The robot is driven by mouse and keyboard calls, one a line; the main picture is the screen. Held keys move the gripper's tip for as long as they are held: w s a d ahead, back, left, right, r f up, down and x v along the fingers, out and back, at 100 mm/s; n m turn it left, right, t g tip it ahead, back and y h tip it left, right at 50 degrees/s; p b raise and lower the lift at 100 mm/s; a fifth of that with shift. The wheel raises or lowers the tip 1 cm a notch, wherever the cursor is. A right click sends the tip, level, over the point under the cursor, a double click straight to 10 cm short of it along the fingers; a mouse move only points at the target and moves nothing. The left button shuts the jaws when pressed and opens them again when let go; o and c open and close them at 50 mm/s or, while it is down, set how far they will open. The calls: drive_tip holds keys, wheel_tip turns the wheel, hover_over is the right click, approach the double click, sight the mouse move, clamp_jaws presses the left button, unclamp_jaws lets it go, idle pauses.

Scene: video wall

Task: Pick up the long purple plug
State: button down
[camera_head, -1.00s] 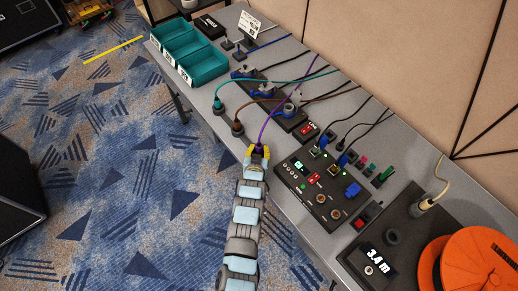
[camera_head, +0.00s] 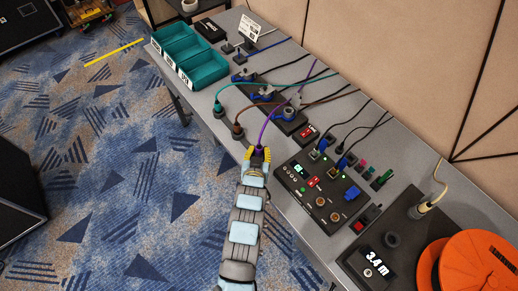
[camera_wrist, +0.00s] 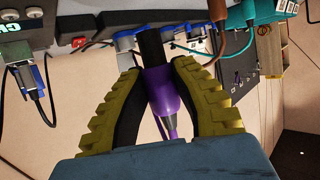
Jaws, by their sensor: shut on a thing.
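The long purple plug (camera_wrist: 160,92) shows in the wrist view between the two yellow ribbed fingers of my gripper (camera_wrist: 160,75). It has a dark end and a purple cable trailing toward the bottom of that view. In the head view, my gripper (camera_head: 258,154) is at the table's front edge, closed around the plug, which is mostly hidden there. The purple cable (camera_head: 268,123) runs from the gripper up over the table toward the back. Whether the plug touches the table cannot be told.
A brown plug (camera_head: 237,130) and a green plug (camera_head: 218,106) stand left of my gripper. A black control panel (camera_head: 324,192) lies close on the right. Teal bins (camera_head: 205,70) stand at the far left end. An orange reel (camera_head: 470,263) is at the lower right.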

drive_tip(key=d+v, duration=0.1)
drive_tip(key=v, duration=0.9)
drive_tip(key=shift+s+r+p, duration=0.15)
drive_tip(key=shift+r+p, duration=0.15)
drive_tip(key=shift+r, duration=0.05)
